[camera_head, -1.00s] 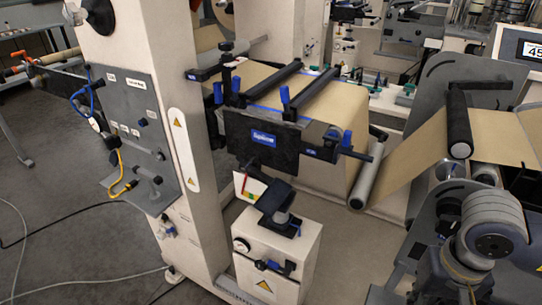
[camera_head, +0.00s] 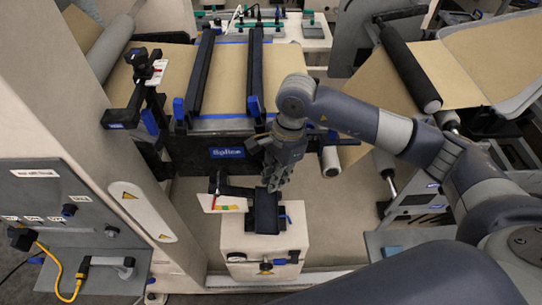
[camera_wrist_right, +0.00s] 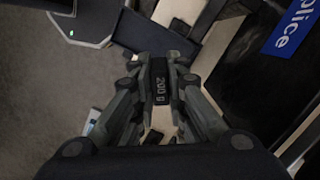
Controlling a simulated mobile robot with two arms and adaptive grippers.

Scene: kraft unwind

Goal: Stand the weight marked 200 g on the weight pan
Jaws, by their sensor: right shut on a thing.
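My right gripper (camera_head: 275,182) points down beside the splice table, just above a dark, flat plate (camera_head: 265,215) on a cream box stand; this plate looks like the weight pan, but I see no label on it. In the right wrist view the same gripper (camera_wrist_right: 160,75) is shut on a dark block, the 200 g weight (camera_wrist_right: 159,85), with its "200 g" marking readable between the fingers. The weight cannot be made out in the head view. Whether it touches the plate I cannot tell. My left gripper is not in view.
A card with coloured bands (camera_head: 222,203) and a dark arm stand left of the plate. The splice table (camera_head: 235,123), with black bars and blue knobs, is just behind. A white machine column (camera_head: 75,110) rises at the left.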

